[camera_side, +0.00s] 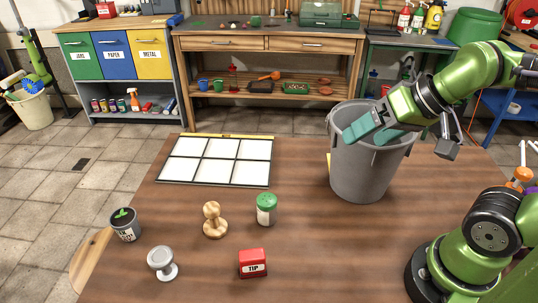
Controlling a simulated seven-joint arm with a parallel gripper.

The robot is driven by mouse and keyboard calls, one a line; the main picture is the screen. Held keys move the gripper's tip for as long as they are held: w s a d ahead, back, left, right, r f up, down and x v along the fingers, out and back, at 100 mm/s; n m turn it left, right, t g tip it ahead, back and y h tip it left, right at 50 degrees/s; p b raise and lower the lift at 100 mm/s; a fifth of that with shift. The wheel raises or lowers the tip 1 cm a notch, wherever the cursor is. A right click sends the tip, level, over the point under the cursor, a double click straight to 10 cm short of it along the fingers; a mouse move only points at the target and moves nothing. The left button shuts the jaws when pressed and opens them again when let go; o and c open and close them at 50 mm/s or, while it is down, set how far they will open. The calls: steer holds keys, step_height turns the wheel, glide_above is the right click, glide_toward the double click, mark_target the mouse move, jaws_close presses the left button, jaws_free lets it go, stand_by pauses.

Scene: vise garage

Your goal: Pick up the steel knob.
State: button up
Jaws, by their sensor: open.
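A steel knob (162,262) stands upright near the front left of the wooden table, with a round pale grey head on a short stem and flared foot. I cannot tell whether the fingers touch the bin.
Near the knob are a dark pot (125,224), a wooden pawn-shaped piece (214,220), a green-capped shaker (266,209) and a red TIP box (253,263). A white gridded board (186,146) lies behind them. The grey bin (362,175) stands on the right.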

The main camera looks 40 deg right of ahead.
steer(key=a+f+g, duration=0.1)
steer(key=a+f, duration=0.1)
steer(key=n+g+h, duration=0.1)
steer(key=n+g, duration=0.4)
steer(key=n, duration=0.4)
glide_above(160, 255)
steer(key=s, duration=0.2)
steer(key=shift+f, duration=2.55)
steer(key=f, duration=0.5)
steer(key=w+f, duration=0.1)
steer(key=f, duration=0.4)
steer(key=w+f, duration=0.1)
steer(key=f, duration=0.5)
steer(key=shift+w+a+f, duration=0.1)
steer(key=shift+w, duration=0.05)
steer(key=c, duration=1.3)
